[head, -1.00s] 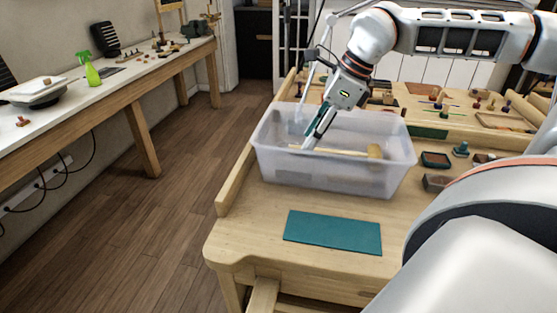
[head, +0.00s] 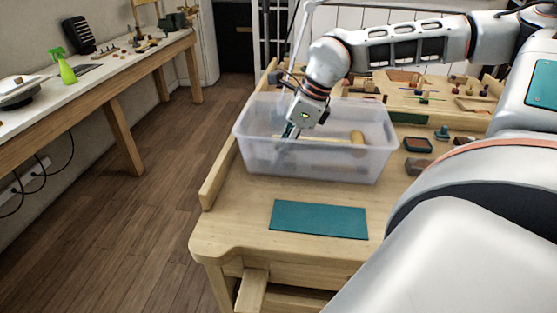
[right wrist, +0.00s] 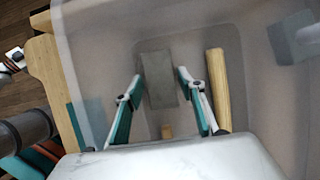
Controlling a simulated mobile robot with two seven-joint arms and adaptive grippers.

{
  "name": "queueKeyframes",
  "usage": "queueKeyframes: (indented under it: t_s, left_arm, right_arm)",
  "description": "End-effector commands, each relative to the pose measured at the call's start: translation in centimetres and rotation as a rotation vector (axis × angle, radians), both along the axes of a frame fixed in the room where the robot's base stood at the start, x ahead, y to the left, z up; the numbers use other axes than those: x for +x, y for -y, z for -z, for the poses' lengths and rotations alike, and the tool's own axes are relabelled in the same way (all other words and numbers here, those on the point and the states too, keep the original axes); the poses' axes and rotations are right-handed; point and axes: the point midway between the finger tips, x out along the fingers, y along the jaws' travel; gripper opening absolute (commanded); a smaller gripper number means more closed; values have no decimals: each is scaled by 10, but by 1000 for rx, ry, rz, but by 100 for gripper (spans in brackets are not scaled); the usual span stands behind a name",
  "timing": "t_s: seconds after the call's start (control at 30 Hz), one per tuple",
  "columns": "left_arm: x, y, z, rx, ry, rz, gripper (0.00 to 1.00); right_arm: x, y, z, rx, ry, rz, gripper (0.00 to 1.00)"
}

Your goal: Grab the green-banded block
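My right gripper (head: 286,142) reaches down into a clear plastic bin (head: 310,166) on the wooden bench. In the right wrist view the right gripper (right wrist: 161,76) is open, with its teal-and-white fingers spread on either side of a grey rectangular block (right wrist: 158,92). Whether the fingertips touch the block cannot be told. No green band shows on this block. A wooden handle (right wrist: 218,92) lies to the right of the fingers, and a small wooden piece (right wrist: 167,131) lies below the block. My left gripper is not in view.
A teal mat (head: 319,219) lies on the bench in front of the bin. Stamp pads (head: 417,145) and small tools sit to the bin's right. A white side table (head: 100,76) with a green spray bottle (head: 64,69) stands at left. The bin walls surround the gripper.

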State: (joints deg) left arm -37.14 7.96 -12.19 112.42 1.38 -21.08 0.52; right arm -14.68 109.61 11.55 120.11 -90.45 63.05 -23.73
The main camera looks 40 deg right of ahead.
Motion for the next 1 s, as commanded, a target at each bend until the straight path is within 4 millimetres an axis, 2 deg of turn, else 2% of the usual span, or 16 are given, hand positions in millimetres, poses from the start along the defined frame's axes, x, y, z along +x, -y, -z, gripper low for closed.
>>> queueKeyframes:
  t_s: [1.0]
  left_arm:
    - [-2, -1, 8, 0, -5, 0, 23]
  right_arm:
    - [0, 0, 5, 0, 0, 0, 40]
